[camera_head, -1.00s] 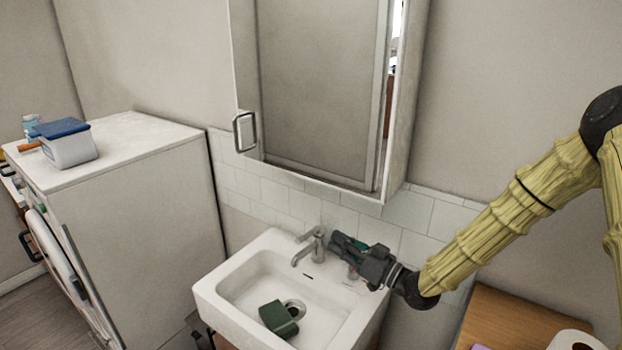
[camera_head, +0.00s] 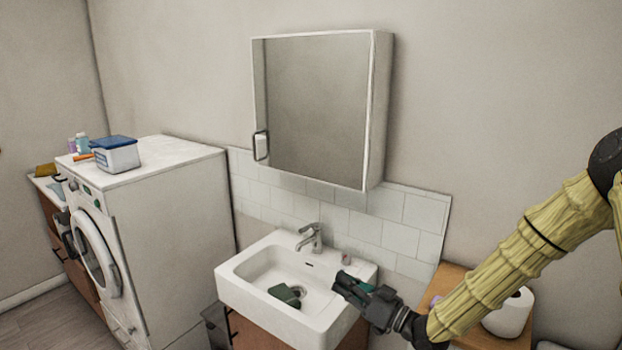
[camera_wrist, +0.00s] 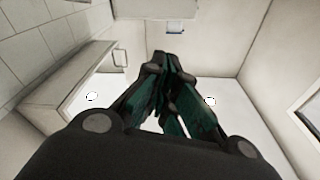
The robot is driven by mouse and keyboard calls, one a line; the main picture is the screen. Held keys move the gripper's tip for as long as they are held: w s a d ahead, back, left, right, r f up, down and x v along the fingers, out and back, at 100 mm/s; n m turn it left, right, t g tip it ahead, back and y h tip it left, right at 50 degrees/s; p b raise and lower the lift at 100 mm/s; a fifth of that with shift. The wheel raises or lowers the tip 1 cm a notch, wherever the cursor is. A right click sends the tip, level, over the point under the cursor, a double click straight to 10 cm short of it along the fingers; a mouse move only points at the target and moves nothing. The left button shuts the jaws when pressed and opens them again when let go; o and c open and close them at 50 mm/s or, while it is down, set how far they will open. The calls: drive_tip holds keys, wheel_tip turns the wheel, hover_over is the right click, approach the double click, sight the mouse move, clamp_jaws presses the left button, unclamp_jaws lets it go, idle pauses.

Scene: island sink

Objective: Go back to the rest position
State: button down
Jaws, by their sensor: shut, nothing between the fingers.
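My gripper (camera_head: 345,284) is dark grey and green. In the head view it is above the right side of the white sink (camera_head: 238,282), pointing left, with my yellow-sleeved arm coming in from the right. In the wrist view the fingers of my gripper (camera_wrist: 172,62) come together at the tips, shut and empty. A dark green block-like object (camera_head: 284,294) lies in the sink basin beside the drain, apart from my gripper.
A mirror cabinet (camera_head: 318,110) hangs above the sink and tap (camera_head: 310,238). A washing machine (camera_head: 170,220) stands left, with a blue-lidded box (camera_head: 117,155) on it. A paper roll (camera_head: 508,314) sits on a wooden surface at right. Floor shows at lower left.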

drive_tip(key=s+d+f+m+g+h, duration=0.1)
drive_tip(key=s+f+m+g+h, duration=0.2)
drive_tip(key=s+f, duration=0.7)
drive_tip(key=s+d+f+m+g+h, duration=0.15)
drive_tip(key=s+f+h, duration=0.3)
drive_tip(key=f, duration=1.15)
drive_tip(key=s+d+f+m+g+h, duration=0.1)
drive_tip(key=s+d+f, duration=0.3)
drive_tip(key=s, duration=0.6)
drive_tip(key=s+d+f+m+g+h, duration=0.1)
drive_tip(key=s+d+f+g+h, duration=0.3)
drive_tip(key=s, duration=0.6)
drive_tip(key=s+d+f+m+g+h, duration=0.1)
drive_tip(key=s+d+f+g+h, duration=0.1)
drive_tip(key=s, duration=0.9)
wheel_tip(320, 180, down, 2)
drive_tip(key=shift+d+f+h, duration=0.25)
drive_tip(key=shift+d+h, duration=0.2)
drive_tip(key=shift+d, duration=0.5)
